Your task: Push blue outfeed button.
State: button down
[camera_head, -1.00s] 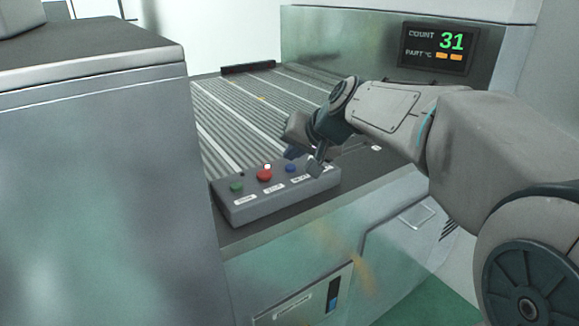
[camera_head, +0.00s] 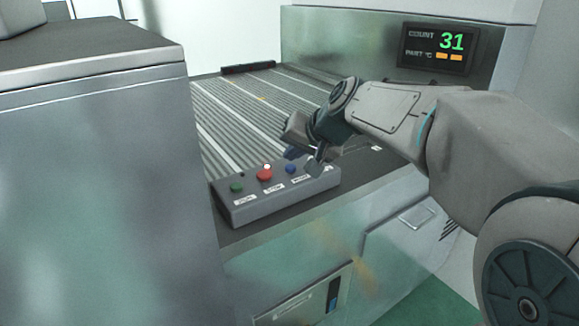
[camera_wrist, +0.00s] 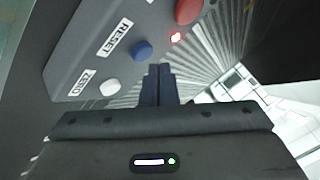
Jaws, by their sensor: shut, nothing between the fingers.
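The blue button (camera_head: 291,168) is a small round cap on the grey control box (camera_head: 262,211), right of the red button (camera_head: 264,174). In the wrist view the blue button (camera_wrist: 142,51) sits beside a label that reads RESET. My gripper (camera_head: 314,166) is over the right end of the box, just right of the blue button. In the wrist view its dark fingers (camera_wrist: 158,71) are shut with nothing between them, their tips close below and right of the blue button. I cannot tell the height of the tips above the box.
A green button (camera_head: 236,187) is at the left end of the box. A white button (camera_wrist: 110,87) labelled ZERO is beside the blue one. A small lamp (camera_head: 267,166) glows near the red button. Behind lies a ribbed conveyor (camera_head: 240,105); a display (camera_head: 438,48) reads COUNT 31.

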aim_at(294, 170)
jog(key=shift+f, duration=0.2)
jog(key=shift+f+b, duration=0.25)
jog(key=shift+b, duration=0.3)
jog(key=shift+f+b, duration=0.5)
dwell(0.6)
jog(key=shift+r, duration=0.1)
jog(key=shift+r+p, duration=0.6)
jog(key=shift+r, duration=0.2)
jog(key=shift+r+p, duration=1.9)
jog(key=shift+r, duration=0.7)
jog(key=shift+f, duration=0.1)
